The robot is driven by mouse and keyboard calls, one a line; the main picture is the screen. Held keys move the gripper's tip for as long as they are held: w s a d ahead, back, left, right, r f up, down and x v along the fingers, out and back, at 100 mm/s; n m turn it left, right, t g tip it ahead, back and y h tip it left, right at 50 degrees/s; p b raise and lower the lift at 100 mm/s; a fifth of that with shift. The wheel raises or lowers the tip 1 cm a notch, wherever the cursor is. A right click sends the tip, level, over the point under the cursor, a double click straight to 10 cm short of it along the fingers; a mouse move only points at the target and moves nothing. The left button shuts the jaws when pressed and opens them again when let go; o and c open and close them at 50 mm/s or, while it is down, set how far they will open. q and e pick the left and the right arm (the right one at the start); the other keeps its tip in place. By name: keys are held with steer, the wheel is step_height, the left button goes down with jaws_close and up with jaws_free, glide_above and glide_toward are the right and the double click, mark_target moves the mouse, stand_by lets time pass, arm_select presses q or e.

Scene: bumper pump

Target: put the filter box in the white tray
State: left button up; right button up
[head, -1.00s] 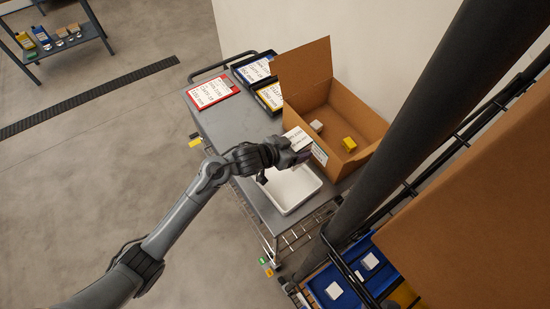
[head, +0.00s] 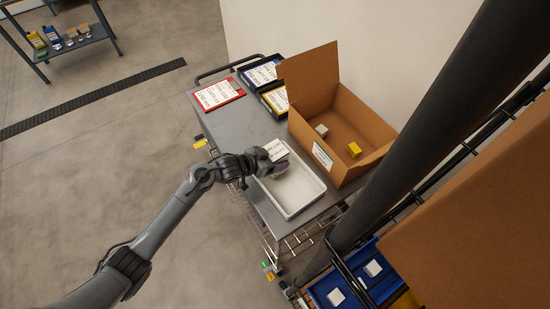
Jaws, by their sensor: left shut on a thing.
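The white filter box (head: 276,149), with dark print on its face, is held by my left gripper (head: 272,163). The gripper is shut on it; its fingertips are partly hidden by the hand. The box is over the far left end of the white tray (head: 311,201). I cannot tell whether it touches the tray. The tray lies on the grey cart top (head: 222,122), and its visible floor is empty. My right gripper is not in view.
An open cardboard box (head: 341,169) stands right of the tray, holding a yellow box (head: 354,149) and a small pale box (head: 321,130). A red-framed sign (head: 217,94) and black bins with a blue box (head: 262,73) and a yellow one (head: 276,99) lie at the back.

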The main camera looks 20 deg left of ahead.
arm_select(q)
steer(key=shift+f, duration=0.15)
steer(key=shift+f, duration=0.15)
steer(key=o, duration=1.4)
steer(key=shift+f, duration=0.1)
steer(key=shift+c, duration=0.2)
steer(key=shift+s+a+r, duration=0.15)
steer(key=shift+r, duration=0.1)
steer(key=p+v, duration=0.1)
steer(key=v, duration=1)
steer(key=s+d+f+n+g+y, duration=0.1)
steer(key=s+n+g+y, duration=0.3)
steer(key=s, duration=2.3)
steer(key=d+g+y, duration=0.1)
steer(key=g+y, duration=0.1)
steer(key=shift+f+g, duration=0.35)
steer(key=shift+g, duration=0.05)
